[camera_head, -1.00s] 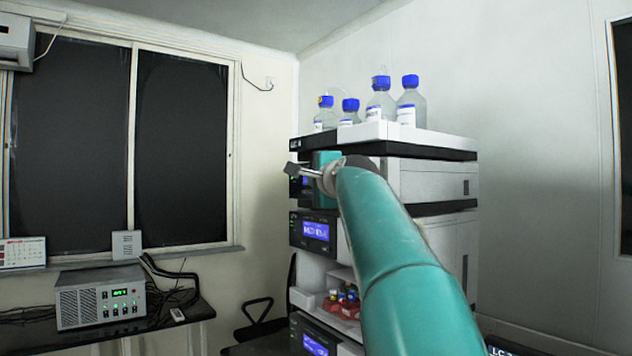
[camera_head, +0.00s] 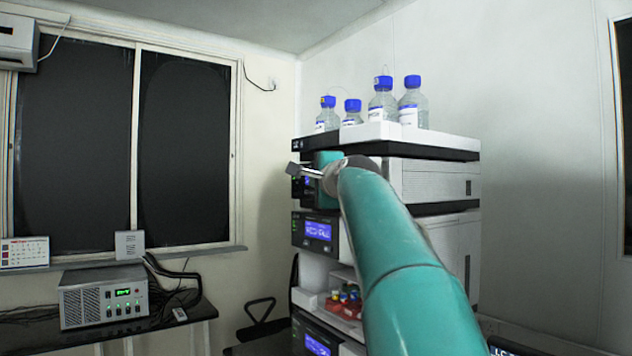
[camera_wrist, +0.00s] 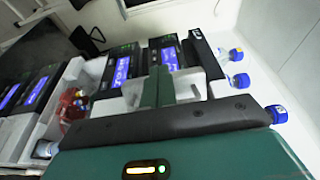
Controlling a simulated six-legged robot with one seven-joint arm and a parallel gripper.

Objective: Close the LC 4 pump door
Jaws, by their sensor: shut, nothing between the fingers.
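The instrument stack (camera_head: 438,180) stands right of centre in the head view, with black-fronted modules and blue screens. My gripper (camera_head: 324,178) is in front of the upper module and left of its white side; my arm hides much of that front. In the wrist view my gripper (camera_wrist: 165,88) is shut and empty, pointing towards module fronts. One blue screen (camera_wrist: 168,58) shows just beyond the fingers and another (camera_wrist: 121,72) to their left. I cannot tell which panel is the LC 4 pump door, how far it stands open, or whether my gripper touches it.
Several blue-capped bottles (camera_head: 383,100) stand in the white tray (camera_head: 425,134) on top of the stack. Red-based vials (camera_head: 347,303) sit in an open bay lower down. A grey control box (camera_head: 103,297) is on the left bench.

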